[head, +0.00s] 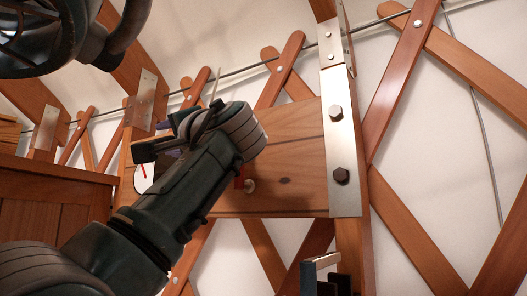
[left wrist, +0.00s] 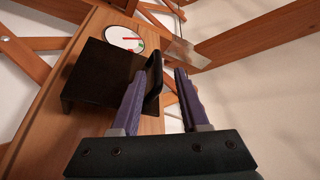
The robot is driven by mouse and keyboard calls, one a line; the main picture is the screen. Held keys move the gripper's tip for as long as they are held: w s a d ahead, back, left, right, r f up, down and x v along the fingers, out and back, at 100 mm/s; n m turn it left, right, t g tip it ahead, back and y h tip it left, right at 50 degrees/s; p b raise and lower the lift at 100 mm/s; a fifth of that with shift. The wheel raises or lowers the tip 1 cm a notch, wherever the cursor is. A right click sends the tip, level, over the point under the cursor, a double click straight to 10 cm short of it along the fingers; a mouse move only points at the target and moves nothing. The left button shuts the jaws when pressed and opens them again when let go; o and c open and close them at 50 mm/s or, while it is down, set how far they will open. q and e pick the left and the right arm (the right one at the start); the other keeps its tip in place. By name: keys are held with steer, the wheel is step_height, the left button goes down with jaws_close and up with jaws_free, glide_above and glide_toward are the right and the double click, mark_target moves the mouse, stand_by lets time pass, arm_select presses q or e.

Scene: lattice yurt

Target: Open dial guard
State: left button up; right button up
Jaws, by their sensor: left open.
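The dial (left wrist: 124,38), a white disc with red and green marks, is on the wooden board (left wrist: 92,32). It also shows in the head view (head: 143,178), partly behind my left arm. The dark guard (left wrist: 98,76), a flat black cover, stands off the board just beside the dial. The dial's face shows past its edge. A black upright tab (left wrist: 153,84) at the guard's right edge lies between or just beside the purple fingers of my left gripper (left wrist: 162,74). This gripper (head: 172,149) is open; contact with the tab cannot be told. My right gripper is not identifiable.
The board is fixed to a wooden post with a bolted metal plate (head: 341,145). Crossed lattice slats (head: 402,75) cover the wall. A wooden cabinet (head: 50,205) stands at left.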

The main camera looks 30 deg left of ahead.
arm_select(q)
steer(key=shift+p+x, duration=0.55)
steer(key=shift+x, duration=0.55)
steer(key=shift+w+a, duration=0.15)
steer(key=shift+a, duration=0.05)
steer(key=shift+c, duration=0.4)
jaws_close()
